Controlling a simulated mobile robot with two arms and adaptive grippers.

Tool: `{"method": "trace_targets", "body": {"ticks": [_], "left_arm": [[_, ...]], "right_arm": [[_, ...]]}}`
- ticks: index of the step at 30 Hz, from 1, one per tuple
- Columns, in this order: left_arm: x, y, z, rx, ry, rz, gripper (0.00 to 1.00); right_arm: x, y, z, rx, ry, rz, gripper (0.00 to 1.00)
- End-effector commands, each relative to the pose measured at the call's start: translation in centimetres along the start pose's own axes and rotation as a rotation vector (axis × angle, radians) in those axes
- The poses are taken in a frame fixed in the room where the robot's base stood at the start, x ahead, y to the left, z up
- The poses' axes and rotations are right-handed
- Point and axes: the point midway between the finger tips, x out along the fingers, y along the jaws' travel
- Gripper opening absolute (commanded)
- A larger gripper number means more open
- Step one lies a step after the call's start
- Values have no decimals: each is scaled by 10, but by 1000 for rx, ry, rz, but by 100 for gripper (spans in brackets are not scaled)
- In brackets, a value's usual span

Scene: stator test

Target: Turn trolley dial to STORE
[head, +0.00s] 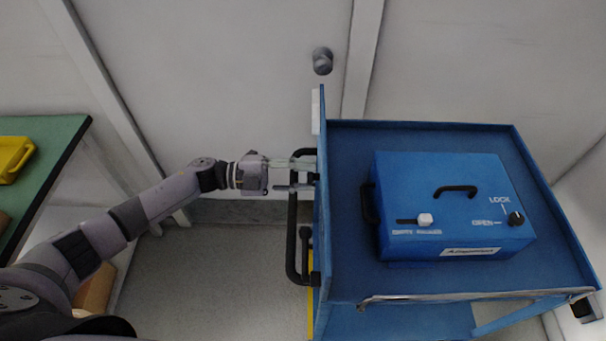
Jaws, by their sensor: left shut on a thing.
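The blue trolley (550,190) stands at the right with its raised left side panel facing my left gripper. My left gripper (309,176) reaches across the trolley's black handle (292,235) to that panel. Its fingers are shut on a small dark part there, which looks like the trolley dial and is mostly hidden. No STORE marking can be read from here, and the dial's setting cannot be told. My right gripper is not in view.
On the trolley sits a blue box (440,175) with a black knob (516,218) marked LOCK and OPEN, and a white slider knob (425,219). A green table (62,140) with a yellow case (14,157) stands left. Floor between table and trolley is mostly open.

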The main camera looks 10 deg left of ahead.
Motion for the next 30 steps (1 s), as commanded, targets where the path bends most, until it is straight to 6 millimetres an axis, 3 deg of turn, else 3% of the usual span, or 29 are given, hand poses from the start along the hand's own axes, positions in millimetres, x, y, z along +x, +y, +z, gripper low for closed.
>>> {"method": "trace_targets", "body": {"ticks": [9,20,23,30], "left_arm": [[0,0,0,-1,-1,0,50],[-4,0,0,0,-1,1,50],[-17,1,1,-1,-3,1,50],[-68,1,1,-1,-5,1,50]], "right_arm": [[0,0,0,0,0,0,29],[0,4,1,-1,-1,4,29],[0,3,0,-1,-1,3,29],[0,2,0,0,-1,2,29]]}}
